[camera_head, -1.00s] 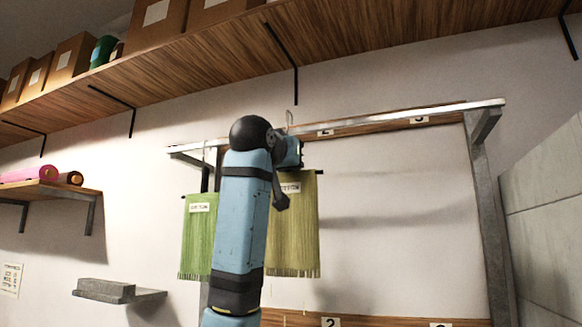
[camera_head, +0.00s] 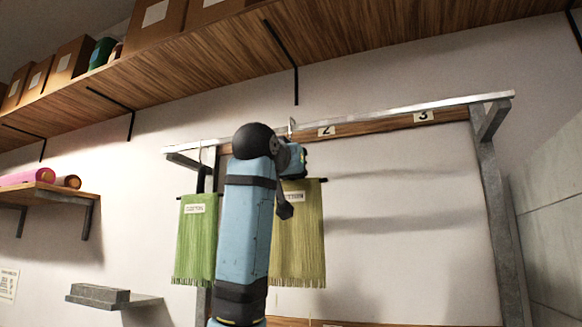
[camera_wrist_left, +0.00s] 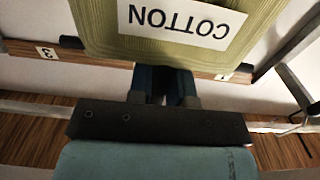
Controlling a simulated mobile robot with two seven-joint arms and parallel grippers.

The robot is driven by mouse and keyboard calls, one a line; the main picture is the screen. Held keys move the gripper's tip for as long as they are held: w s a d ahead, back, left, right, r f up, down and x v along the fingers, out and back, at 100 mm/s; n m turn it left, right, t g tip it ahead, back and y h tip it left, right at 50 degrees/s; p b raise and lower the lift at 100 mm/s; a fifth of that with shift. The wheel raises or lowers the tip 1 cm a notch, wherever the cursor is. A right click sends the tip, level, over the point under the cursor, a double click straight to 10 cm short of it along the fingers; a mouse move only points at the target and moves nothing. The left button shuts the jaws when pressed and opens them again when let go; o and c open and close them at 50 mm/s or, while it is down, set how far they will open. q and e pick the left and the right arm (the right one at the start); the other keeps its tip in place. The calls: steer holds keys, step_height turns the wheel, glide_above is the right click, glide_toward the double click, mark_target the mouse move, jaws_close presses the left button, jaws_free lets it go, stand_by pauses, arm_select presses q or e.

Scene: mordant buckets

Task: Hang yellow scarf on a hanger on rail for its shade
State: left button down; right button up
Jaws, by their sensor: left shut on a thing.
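The yellow-green scarf (camera_head: 300,245) hangs from a dark hanger bar, partly hidden behind my left arm. Its white label reads COTTON in the left wrist view (camera_wrist_left: 183,20), where it appears upside down. My left gripper (camera_head: 296,160) is shut on the hanger just above the scarf, below the rail. The hanger's hook (camera_head: 291,125) shows at the height of the metal rail (camera_head: 400,112); I cannot tell whether it rests on it. In the left wrist view the gripper's fingers (camera_wrist_left: 165,88) meet the scarf's top edge. My right gripper is not in view.
A green scarf (camera_head: 195,240) hangs on the rail's left end. Number tags 2 (camera_head: 327,131) and 3 (camera_head: 423,116) sit on the wooden strip under the rail. The rail is empty to the right. A wooden shelf (camera_head: 340,50) with boxes runs above.

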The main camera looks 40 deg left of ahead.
arm_select(q)
steer(key=shift+f, duration=0.2)
steer(key=shift+w+f, duration=0.2)
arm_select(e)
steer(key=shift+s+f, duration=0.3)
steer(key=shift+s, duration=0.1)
arm_select(q)
steer(key=c, duration=1)
jaws_free()
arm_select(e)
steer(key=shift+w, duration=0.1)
arm_select(q)
steer(key=shift+s, duration=0.1)
steer(key=shift+b+v, duration=2.05)
steer(key=shift+v, duration=4.85)
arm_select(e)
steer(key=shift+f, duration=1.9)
